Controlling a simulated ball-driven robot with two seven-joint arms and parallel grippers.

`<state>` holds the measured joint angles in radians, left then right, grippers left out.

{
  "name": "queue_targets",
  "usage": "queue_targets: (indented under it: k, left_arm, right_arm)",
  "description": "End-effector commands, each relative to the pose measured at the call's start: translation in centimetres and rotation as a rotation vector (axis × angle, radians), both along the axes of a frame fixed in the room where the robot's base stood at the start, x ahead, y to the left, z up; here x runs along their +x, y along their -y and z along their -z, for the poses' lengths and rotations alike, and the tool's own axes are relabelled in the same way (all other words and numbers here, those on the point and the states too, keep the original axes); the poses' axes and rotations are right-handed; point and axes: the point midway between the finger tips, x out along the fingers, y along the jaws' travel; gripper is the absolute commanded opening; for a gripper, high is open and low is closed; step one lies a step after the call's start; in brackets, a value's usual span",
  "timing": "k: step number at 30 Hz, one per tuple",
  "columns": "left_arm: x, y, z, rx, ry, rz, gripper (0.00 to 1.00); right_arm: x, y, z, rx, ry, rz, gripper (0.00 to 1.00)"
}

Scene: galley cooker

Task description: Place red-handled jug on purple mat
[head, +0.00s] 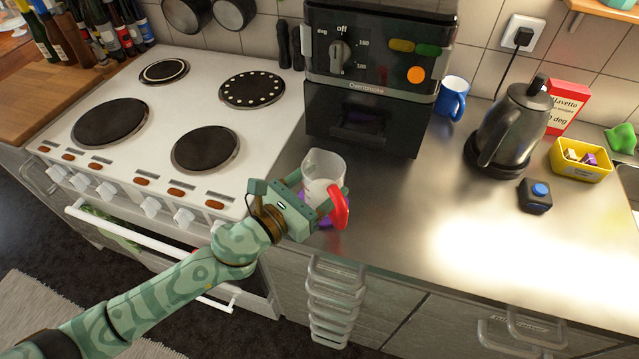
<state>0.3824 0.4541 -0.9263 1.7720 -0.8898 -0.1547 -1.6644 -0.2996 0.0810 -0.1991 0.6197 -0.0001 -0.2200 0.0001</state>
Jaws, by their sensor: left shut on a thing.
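The red-handled jug (325,166) is a clear, upright vessel with a red handle (339,207) on its near right side. It is at the counter's left part, in front of the black oven unit. My left gripper (309,191) is shut on the jug from the near left, and its fingers hide the jug's lower part. Small bits of the purple mat (325,223) show beneath the gripper and jug; most of it is hidden. I cannot tell whether the jug's base touches the mat. My right gripper is not in view.
The white cooker (180,115) with several hotplates is to the left. The black oven unit (375,75) stands close behind the jug. A blue mug (452,97), black kettle (510,122) and yellow tub (581,160) stand at the right. The counter's middle is clear.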

Motion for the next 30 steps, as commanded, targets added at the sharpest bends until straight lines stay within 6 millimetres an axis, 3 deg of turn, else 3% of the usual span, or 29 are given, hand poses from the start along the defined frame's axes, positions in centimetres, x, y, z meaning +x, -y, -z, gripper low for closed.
queue_targets:
  k: [1,2,4,15,30]
  left_arm:
    - [0.0,0.0,0.3,-0.001,-0.001,0.000,0.38]
    - [0.0,0.0,0.4,0.000,-0.001,0.000,0.70]
    - [0.0,0.0,0.2,-0.001,-0.001,0.000,0.89]
    - [-0.1,0.0,-0.4,0.001,0.001,0.000,0.89]
    - [-7.4,-7.3,0.3,0.000,-0.004,0.000,0.89]
  right_arm:
    - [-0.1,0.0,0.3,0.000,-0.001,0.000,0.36]
    - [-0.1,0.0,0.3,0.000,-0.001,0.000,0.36]
    - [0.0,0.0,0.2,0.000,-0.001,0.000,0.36]
    - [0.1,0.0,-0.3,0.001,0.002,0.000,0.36]
    - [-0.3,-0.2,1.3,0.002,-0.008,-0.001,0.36]
